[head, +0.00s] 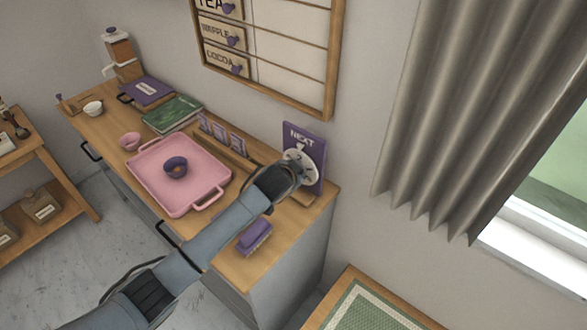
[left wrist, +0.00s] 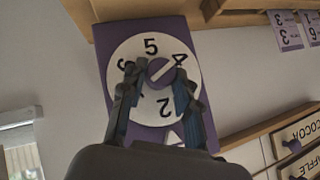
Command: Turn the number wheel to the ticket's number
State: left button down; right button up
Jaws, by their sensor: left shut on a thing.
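The white number wheel (head: 306,160) is mounted on a purple board marked NEXT (head: 298,134) at the counter's right end. In the left wrist view the wheel (left wrist: 124,58) shows a 5, a 4, a 2 and a partly covered digit. Its purple knob (left wrist: 161,73) has a pale bar. A white pointer (left wrist: 174,137) shows below the wheel. My left gripper (head: 295,170) is at the wheel, its fingers (left wrist: 158,88) shut on the knob. Purple tickets (head: 220,134) stand in a rail; two show in the left wrist view (left wrist: 285,32), upside down. My right gripper is not in view.
A purple block (head: 255,236) lies at the front right. A menu board (head: 329,75) hangs above; a curtain (head: 450,100) is at right.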

pick_arm(q)
jog(key=shift+s+d+f+m+t+y, duration=0.1)
jog(key=shift+m+t+y, duration=0.3)
dwell(0.4)
jog(key=c, duration=1)
grip_release()
jog(key=v, duration=1.2)
jog(key=shift+d, duration=0.15)
